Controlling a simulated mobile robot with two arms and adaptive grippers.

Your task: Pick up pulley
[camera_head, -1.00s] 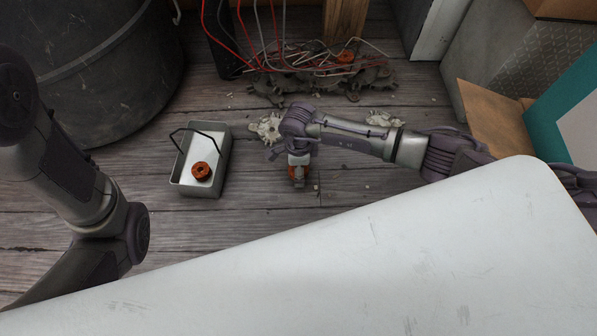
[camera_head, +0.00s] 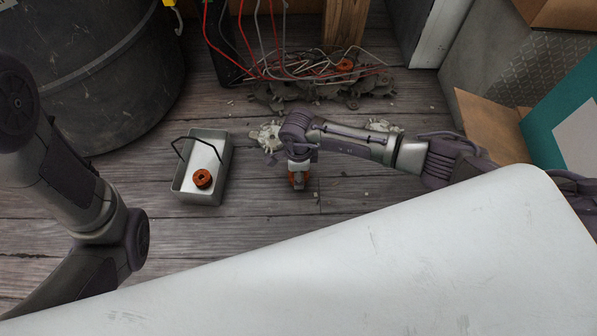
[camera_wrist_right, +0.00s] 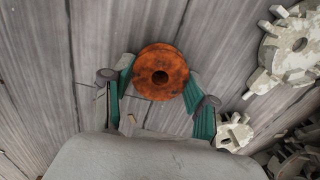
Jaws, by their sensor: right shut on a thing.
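The pulley (camera_wrist_right: 160,72), a round rust-orange disc with a dark centre hole, sits between the teal finger pads of my right gripper (camera_wrist_right: 163,90) in the right wrist view. The fingers are shut on its two sides. I cannot tell whether the pulley is clear of the floor. My left arm shows at the left, but its gripper is out of view.
A grey tray (camera_head: 184,191) with a black handle holds another orange ring (camera_head: 202,178). Pale toothed parts (camera_head: 270,137) lie beside my right wrist. Grey toothed parts and wires lie behind, with an orange ring (camera_head: 344,66). A dark drum (camera_head: 90,70) stands at left, a white surface (camera_head: 350,260) in front.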

